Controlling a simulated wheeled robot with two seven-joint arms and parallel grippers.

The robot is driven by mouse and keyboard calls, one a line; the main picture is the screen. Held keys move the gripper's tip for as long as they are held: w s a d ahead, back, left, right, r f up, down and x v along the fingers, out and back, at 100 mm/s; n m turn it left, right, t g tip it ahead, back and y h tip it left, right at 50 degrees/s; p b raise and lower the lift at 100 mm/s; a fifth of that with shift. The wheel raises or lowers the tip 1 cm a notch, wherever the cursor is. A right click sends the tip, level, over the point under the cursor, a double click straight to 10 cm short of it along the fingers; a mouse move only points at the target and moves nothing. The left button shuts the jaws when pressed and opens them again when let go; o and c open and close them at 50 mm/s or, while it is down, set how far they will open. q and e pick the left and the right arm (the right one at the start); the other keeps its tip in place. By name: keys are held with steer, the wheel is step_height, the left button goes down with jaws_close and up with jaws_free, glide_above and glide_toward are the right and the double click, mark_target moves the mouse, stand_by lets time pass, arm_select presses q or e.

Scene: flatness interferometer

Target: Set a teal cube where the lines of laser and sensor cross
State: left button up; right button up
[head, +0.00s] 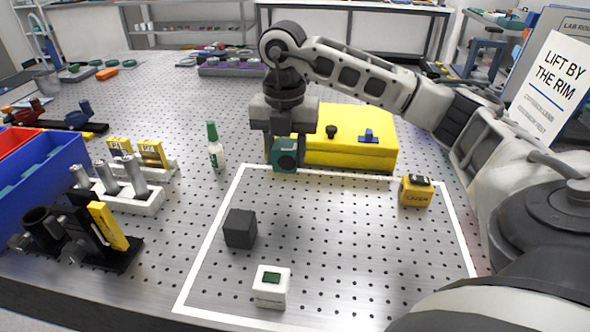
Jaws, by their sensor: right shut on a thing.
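My right gripper (284,140) points down and is shut on a teal cube (285,158) with a dark round mark on its front face. The cube is near the back line of the white outline (207,240), in front of the yellow case; its height above the table is hard to tell. A yellow block lettered LASER (415,191) sits inside the outline at the right. A plain dark cube (240,228) sits at the left, and a white block with a green top patch (271,287) at the front. No block is visibly lettered as the sensor. My left gripper is out of view.
A yellow case (345,153) with a black knob and blue part stands behind the outline. The outline's middle is clear.

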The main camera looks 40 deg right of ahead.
mark_target(295, 185)
steer(key=d+f, duration=0.2)
steer(key=f, duration=0.1)
steer(key=shift+w+d+f, duration=0.2)
steer(key=shift+w+d, duration=0.15)
steer(key=shift+w, duration=0.05)
steer(key=shift+d+f, duration=0.15)
steer(key=shift+f, duration=0.75)
steer(key=shift+d+f, duration=0.1)
steer(key=shift+f, duration=0.8)
steer(key=shift+f, duration=0.2)
steer(key=o, duration=1.1)
steer(key=shift+o, duration=0.2)
steer(key=shift+r, duration=0.15)
step_height(295, 185, up, 12)
